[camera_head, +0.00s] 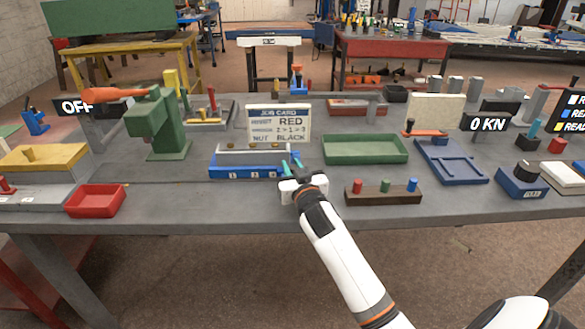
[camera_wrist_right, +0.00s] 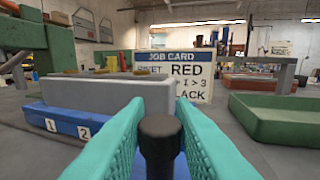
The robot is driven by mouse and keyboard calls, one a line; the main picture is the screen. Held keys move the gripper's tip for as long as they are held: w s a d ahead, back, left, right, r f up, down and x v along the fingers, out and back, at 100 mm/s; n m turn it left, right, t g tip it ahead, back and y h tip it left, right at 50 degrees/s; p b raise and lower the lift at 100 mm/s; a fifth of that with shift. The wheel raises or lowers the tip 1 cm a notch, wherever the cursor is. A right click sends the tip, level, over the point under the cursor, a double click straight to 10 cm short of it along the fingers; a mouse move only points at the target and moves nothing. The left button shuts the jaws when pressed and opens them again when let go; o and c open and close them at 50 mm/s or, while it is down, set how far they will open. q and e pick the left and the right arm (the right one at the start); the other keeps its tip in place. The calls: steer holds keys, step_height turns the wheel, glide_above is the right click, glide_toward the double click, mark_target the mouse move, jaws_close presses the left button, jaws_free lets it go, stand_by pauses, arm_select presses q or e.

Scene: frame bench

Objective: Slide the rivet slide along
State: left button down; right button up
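A blue fixture (camera_head: 245,172) with white number labels and a grey bar along it stands at the middle of the bench. In the right wrist view it is at the left (camera_wrist_right: 68,122), with labels 1 and 2 showing. My right gripper (camera_head: 291,165) is at its right end, teal fingers pointing away from me. In the right wrist view, a dark round knob on a narrower stem (camera_wrist_right: 160,130) stands between the fingers. The knob nearly fills the gap; I cannot tell whether the fingers press on it. I cannot tell which part is the rivet slide. My left gripper is out of view.
A job card (camera_head: 278,124) stands behind the fixture. A green tray (camera_head: 365,150) lies to the right. A wooden block with coloured pegs (camera_head: 384,197) is right of my wrist. A green press (camera_head: 165,135) and a red tray (camera_head: 95,201) are left. Bare bench lies between them.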

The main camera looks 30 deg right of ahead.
jaws_close()
steer(key=s+d, duration=0.1)
steer(key=d+p, duration=0.1)
steer(key=s+d, duration=0.1)
steer(key=d, duration=0.1)
steer(key=shift+s+d+p, duration=0.1)
steer(key=shift+s+p, duration=0.2)
steer(key=shift+p, duration=0.05)
steer(key=shift+o, duration=1.3)
jaws_free()
steer(key=shift+o, duration=1.2)
steer(key=shift+s+d, duration=0.1)
steer(key=shift+d, duration=0.05)
